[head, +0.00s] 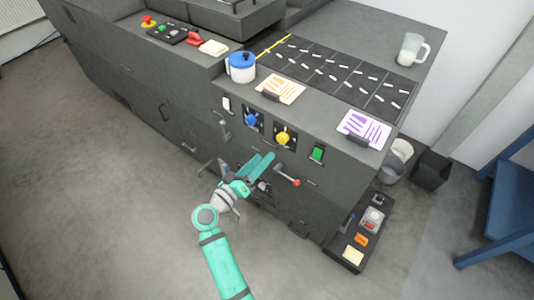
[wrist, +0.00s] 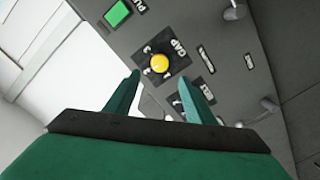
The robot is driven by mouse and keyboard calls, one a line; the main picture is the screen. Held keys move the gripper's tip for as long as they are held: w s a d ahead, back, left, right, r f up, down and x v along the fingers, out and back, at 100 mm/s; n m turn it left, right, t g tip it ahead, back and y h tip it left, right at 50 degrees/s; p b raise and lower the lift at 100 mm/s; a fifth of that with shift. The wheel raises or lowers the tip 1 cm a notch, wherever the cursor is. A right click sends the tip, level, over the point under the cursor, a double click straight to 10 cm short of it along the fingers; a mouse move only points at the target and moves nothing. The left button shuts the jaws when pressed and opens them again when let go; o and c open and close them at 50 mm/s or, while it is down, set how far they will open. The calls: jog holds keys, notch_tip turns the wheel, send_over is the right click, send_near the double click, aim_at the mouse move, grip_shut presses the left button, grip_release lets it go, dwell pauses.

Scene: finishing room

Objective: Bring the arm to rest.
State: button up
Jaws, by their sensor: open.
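My gripper (head: 258,170) is at the end of my green arm, in front of the dark machine's front panel. In the wrist view its two green fingers (wrist: 160,92) are spread apart with nothing between them. Beyond the fingertips is a yellow knob (wrist: 159,63) on a black plate marked "GAP". The same yellow knob shows in the head view (head: 283,138), above and right of the gripper. Whether the fingers touch the panel cannot be told.
The grey machine (head: 180,110) fills the back. A blue knob (head: 251,120), a green switch (head: 317,153) and a red-tipped lever (head: 288,177) are on its front near my gripper. The floor (head: 100,200) at left is clear.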

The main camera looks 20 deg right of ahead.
jog(key=shift+s+a, duration=0.2)
jog(key=shift+a, duration=0.05)
dwell(0.4)
jog(key=s+a+f+n+t+y, duration=0.1)
jog(key=s+a+f+n+y, duration=0.3)
jog(key=s+f, duration=0.5)
jog(key=s+a+f+n+t+y, duration=0.1)
jog(key=s+a+f+y, duration=0.2)
jog(key=s+f+y, duration=0.55)
jog(key=s+a+r+m+t, duration=0.1)
jog(key=s+a+r, duration=0.1)
jog(key=s+r, duration=0.5)
jog(key=s+a+r+m+t+y, duration=0.1)
jog(key=s+a+r+m, duration=0.1)
jog(key=s+r, duration=0.6)
jog(key=shift+s+r+m+t, duration=0.25)
jog(key=shift+s+m+t, duration=0.05)
jog(key=shift+s, duration=2.7)
jog(key=shift+c, duration=0.4)
